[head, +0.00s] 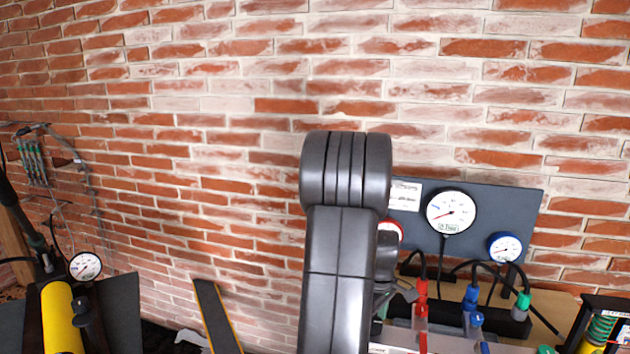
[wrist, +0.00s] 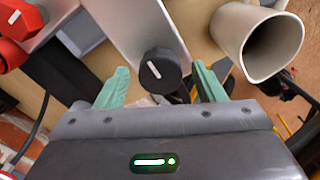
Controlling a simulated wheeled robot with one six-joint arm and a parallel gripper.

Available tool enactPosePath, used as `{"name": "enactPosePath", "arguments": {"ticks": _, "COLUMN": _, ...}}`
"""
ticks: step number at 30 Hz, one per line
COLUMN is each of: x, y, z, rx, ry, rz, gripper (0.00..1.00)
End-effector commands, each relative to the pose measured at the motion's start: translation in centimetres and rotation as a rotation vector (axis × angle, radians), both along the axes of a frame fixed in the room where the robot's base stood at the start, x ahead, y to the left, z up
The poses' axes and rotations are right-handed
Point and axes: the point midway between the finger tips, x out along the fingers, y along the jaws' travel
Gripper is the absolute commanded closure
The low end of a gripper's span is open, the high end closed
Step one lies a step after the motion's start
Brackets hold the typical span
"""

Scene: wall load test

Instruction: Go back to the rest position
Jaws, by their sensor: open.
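My gripper (wrist: 158,88) shows in the wrist view with its two green fingers apart, open. A black knob (wrist: 160,70) with a white line, on a light metal panel (wrist: 132,22), shows between and beyond the fingers. I cannot tell whether a finger touches it. In the head view my dark grey arm (head: 340,250) stands upright in the middle and the gripper itself cannot be made out.
A dark gauge panel (head: 520,205) with a large white gauge (head: 451,212) and a blue-rimmed gauge (head: 504,247) is at right. Hoses with red (head: 421,290) and blue fittings are below. In the wrist view, a beige tube (wrist: 258,40) and red knob (wrist: 18,18) are close by.

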Motion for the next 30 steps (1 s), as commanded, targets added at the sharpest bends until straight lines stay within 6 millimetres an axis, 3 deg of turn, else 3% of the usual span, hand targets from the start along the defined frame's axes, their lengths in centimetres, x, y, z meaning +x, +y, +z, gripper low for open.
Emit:
{"name": "enactPosePath", "arguments": {"ticks": 9, "x": 0.0, "y": 0.0, "z": 0.2, "rx": 0.000, "ry": 0.000, "rz": -0.002, "gripper": 0.37}}
{"name": "enactPosePath", "arguments": {"ticks": 14, "x": 0.1, "y": 0.0, "z": 1.6, "rx": -0.001, "ry": -0.004, "rz": 0.001, "gripper": 0.37}}
{"name": "enactPosePath", "arguments": {"ticks": 30, "x": 0.2, "y": -0.1, "z": 12.1, "rx": -0.002, "ry": -0.005, "rz": 0.002, "gripper": 0.37}}
